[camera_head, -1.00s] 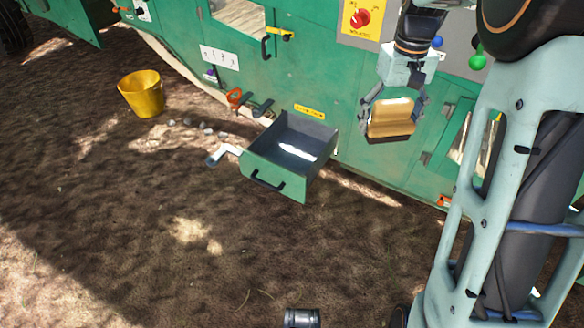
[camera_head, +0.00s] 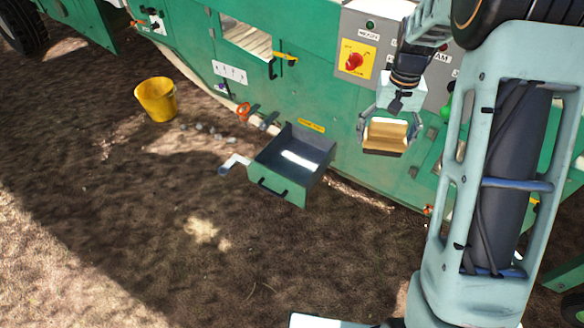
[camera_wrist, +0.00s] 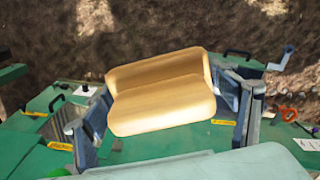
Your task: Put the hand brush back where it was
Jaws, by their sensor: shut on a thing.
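The hand brush shows as a tan wooden block (camera_head: 386,136) with a dark underside, held in the air in front of the green machine's side. It also shows in the wrist view (camera_wrist: 162,90), where its wooden back fills the middle and its bristles are hidden. My gripper (camera_head: 384,132) is shut on the brush, with one finger at each end of the block; both fingers also show in the wrist view. The open green drawer (camera_head: 283,188) sticks out of the machine, left of and below the brush, with a bright pale patch on its floor.
A yellow bucket (camera_head: 156,100) stands on the ground at the left, near small pale stones (camera_head: 205,129). A red knob on a yellow plate (camera_head: 356,60) is above the brush. Bare ground in front is free.

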